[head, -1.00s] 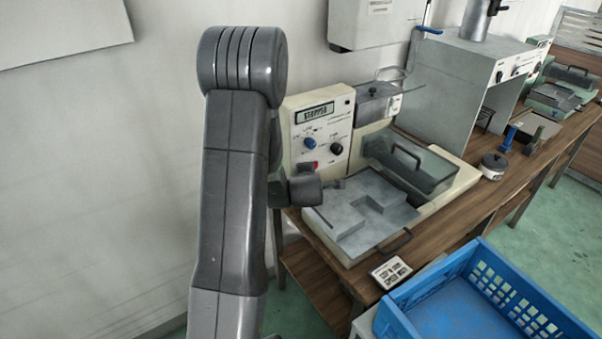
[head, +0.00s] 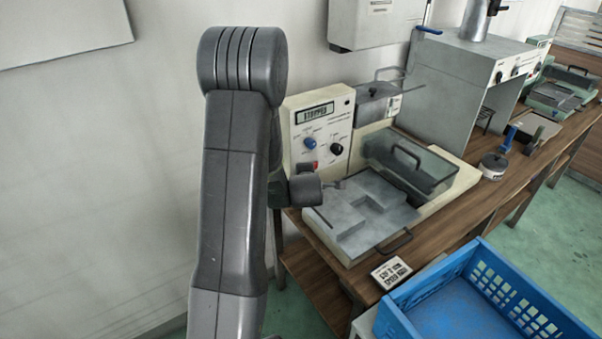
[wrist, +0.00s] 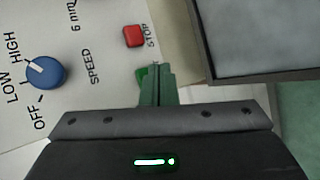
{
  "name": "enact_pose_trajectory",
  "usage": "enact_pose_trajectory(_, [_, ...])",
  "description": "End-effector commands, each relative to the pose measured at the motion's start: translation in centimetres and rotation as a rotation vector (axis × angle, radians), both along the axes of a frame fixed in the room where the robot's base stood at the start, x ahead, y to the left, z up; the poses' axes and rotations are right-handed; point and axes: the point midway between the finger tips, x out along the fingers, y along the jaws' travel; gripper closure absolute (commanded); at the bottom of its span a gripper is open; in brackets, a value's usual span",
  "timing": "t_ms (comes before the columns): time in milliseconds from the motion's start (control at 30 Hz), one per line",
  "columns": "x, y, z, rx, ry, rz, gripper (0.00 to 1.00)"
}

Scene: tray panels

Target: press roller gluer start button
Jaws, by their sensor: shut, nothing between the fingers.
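The roller gluer's cream control panel (head: 322,118) carries a display that seems to read STOPPED. In the wrist view, a red button (wrist: 134,36) labelled STOP sits on the panel. A green button (wrist: 143,74) lies below it, mostly hidden behind my fingers; its label cannot be read. My gripper (wrist: 158,68) is shut and empty, with its fingertips over the right part of the green button. I cannot tell whether they touch it. In the head view, my arm's end is in front of the panel's lower part and hides the green button.
A blue knob (wrist: 45,73) for speed is left of the buttons. The gluer's grey tray (head: 362,214) and a lidded glass-like box stand to the right of the panel. A blue crate (head: 480,268) is at the front right. Other machines stand farther along the wooden bench.

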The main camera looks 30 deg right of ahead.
Motion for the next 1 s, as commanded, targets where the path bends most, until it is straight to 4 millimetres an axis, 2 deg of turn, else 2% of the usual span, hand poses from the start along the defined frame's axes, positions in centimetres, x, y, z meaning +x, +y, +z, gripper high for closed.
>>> enact_pose_trajectory(533, [0.05, 0.0, -0.04, 0.0, 0.0, 0.0, 1.0])
enact_pose_trajectory(1000, [0.85, 0.07, 0.03, 0.0, 0.0, 0.0, 1.0])
